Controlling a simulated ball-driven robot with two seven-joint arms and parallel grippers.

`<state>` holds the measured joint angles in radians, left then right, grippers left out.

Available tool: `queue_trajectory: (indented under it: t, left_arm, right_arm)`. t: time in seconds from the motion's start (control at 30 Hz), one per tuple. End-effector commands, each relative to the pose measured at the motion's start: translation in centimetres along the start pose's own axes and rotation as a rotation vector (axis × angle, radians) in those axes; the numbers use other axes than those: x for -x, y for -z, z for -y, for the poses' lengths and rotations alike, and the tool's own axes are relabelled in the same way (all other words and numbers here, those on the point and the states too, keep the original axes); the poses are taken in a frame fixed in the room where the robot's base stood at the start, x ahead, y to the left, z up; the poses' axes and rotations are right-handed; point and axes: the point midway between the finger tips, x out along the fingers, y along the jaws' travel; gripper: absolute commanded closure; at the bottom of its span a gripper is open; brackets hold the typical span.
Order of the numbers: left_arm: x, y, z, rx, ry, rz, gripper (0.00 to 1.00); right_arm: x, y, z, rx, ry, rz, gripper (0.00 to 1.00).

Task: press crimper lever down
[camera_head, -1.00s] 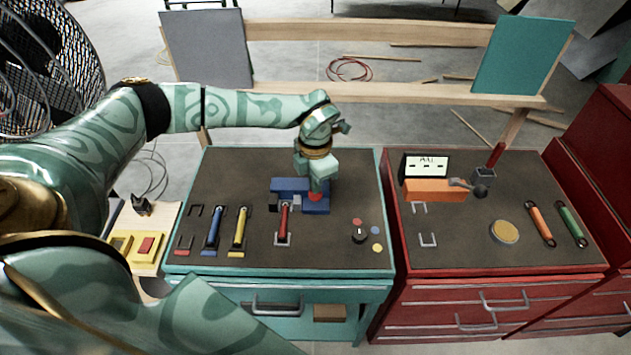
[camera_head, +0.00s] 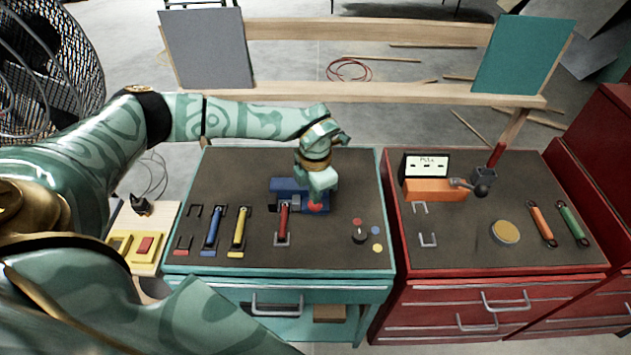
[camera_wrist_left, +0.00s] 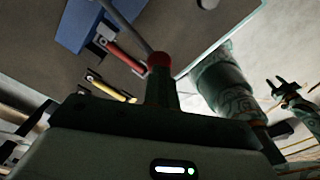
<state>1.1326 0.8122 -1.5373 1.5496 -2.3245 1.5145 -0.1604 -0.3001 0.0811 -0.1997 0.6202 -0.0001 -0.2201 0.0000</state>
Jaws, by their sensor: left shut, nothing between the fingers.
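The blue crimper (camera_head: 287,186) stands on the dark top of the teal bench. Its lever is a grey rod (camera_wrist_left: 128,24) ending in a red ball knob, seen in the left wrist view (camera_wrist_left: 158,58) and in the head view (camera_head: 315,207). My left gripper (camera_head: 317,196) is shut and empty, with its fingertips over the knob. In the left wrist view its fingers (camera_wrist_left: 160,80) end right at the knob and seem to touch it. My right gripper (camera_wrist_left: 285,88) shows small in the left wrist view, its dark fingers apart.
Red (camera_head: 283,222), yellow (camera_head: 240,229) and blue (camera_head: 212,230) handles stand left and front of the crimper. A black knob (camera_head: 359,235) is at front right. The red bench right has an orange device (camera_head: 434,190) and a display (camera_head: 424,165).

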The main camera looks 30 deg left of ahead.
Motion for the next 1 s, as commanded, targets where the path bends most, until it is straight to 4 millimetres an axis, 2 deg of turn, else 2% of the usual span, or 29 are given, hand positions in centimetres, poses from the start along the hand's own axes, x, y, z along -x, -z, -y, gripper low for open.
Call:
queue_trajectory:
  t: [0.4,0.8,1.0]
  left_arm:
    - [-0.3,0.1,0.0,0.001,-0.001,-0.002,1.0]
    - [-2.0,0.4,0.5,0.0,-0.001,-0.003,1.0]
    - [-2.1,0.4,0.6,0.001,-0.001,-0.002,1.0]
  right_arm:
    - [-0.1,0.0,0.1,-0.001,0.002,0.0,0.64]
    - [-0.7,-0.1,0.2,-0.001,0.003,0.001,0.64]
    - [-0.7,-0.1,0.2,-0.001,0.003,0.001,0.64]
